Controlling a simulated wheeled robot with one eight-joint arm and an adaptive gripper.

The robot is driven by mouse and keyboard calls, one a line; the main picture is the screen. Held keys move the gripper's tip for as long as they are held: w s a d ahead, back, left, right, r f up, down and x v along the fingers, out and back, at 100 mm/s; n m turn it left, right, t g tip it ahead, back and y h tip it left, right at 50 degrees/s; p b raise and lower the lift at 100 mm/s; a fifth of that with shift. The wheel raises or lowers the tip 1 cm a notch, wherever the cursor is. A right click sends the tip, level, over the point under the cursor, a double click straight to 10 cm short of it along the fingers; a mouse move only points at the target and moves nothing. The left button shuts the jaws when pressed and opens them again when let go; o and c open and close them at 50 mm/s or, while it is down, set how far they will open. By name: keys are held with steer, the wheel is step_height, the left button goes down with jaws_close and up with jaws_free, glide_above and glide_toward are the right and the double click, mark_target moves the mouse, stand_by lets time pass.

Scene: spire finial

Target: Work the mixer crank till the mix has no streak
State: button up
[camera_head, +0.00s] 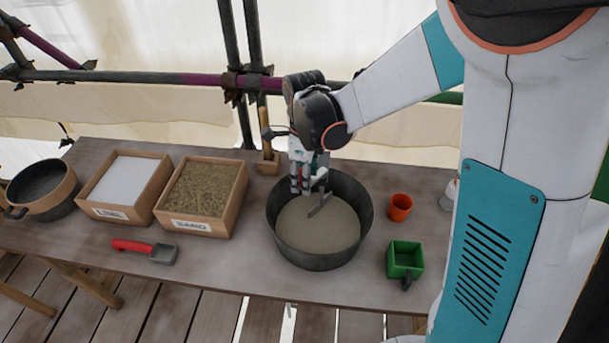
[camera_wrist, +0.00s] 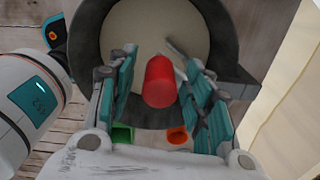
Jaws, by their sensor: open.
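The mixer tub (camera_head: 283,243), dark and round, stands on the table. The mix (camera_head: 325,232) inside looks an even grey-beige in the head view, and I make out no clear streak. A grey crank paddle (camera_head: 318,207) reaches down into the mix. My gripper (camera_head: 300,187) is over the tub's back-left part. In the wrist view my gripper (camera_wrist: 162,95) is open, with a red crank handle (camera_wrist: 160,82) between its fingers. Gaps show on both sides of the handle. My wrist hides the crank's top in the head view.
A green box (camera_head: 405,259) and an orange cup (camera_head: 400,207) stand right of the tub. Scaffold poles (camera_head: 240,80) run behind the table.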

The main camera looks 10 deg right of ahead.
step_height(320, 180, up, 12)
steer(key=shift+f, duration=0.1)
stand_by(1.0)
steer(key=s+d+r+n+t, duration=0.1)
steer(key=s+d+n+t, duration=0.2)
steer(key=s+n, duration=0.5)
steer(key=s+d+r+n+t, duration=0.2)
steer(key=s+d+n+t, duration=0.2)
steer(key=s+n, duration=0.5)
steer(key=shift+d+r+n, duration=0.2)
steer(key=shift+d+n, duration=1.05)
steer(key=shift+n, duration=1.85)
